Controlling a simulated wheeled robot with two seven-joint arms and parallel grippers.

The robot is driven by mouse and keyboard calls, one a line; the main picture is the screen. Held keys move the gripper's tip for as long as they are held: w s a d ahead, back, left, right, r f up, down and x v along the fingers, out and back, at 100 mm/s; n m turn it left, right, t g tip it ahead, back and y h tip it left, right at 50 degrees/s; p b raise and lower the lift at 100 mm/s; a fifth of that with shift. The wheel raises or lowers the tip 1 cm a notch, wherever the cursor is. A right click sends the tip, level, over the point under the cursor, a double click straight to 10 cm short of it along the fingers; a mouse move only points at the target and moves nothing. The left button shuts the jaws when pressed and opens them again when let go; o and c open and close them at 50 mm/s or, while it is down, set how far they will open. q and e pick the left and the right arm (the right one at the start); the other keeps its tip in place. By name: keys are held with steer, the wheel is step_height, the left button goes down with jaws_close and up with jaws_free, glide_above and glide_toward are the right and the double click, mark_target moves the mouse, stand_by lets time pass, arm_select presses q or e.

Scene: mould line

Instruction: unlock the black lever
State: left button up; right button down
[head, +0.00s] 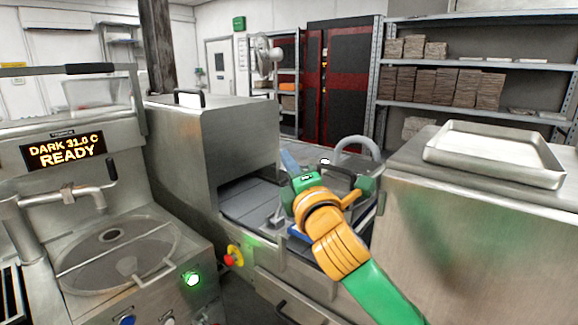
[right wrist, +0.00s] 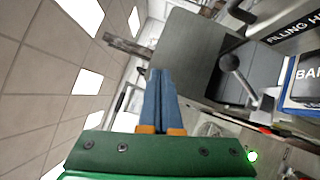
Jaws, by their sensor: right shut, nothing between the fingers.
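In the right wrist view, a lever with a dark round knob (right wrist: 230,63) on a pale metal rod stands beside the grey conveyor opening. The rod runs to a metal bracket (right wrist: 265,103). In the head view, the lever's pale rod (head: 281,204) shows just left of my right gripper; its knob is not clear there. My right gripper (head: 289,160) is above the conveyor, beside the lever and apart from it. Its blue fingers (right wrist: 161,100) are together and empty. Whether the lever is locked cannot be told. My left gripper is not in view.
A steel hood (head: 240,135) covers the conveyor (head: 245,200) on the left. A steel cabinet (head: 470,235) with a tray (head: 490,165) on top stands right. A blue box (right wrist: 302,78) is close to the lever. A red knob (head: 233,255) sits on the front.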

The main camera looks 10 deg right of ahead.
steer(key=s+a+r+b, duration=0.1)
steer(key=s+a+r, duration=0.1)
steer(key=s, duration=0.6)
steer(key=shift+s+r+b, duration=0.15)
steer(key=shift+r+b, duration=0.15)
steer(key=shift+r, duration=0.5)
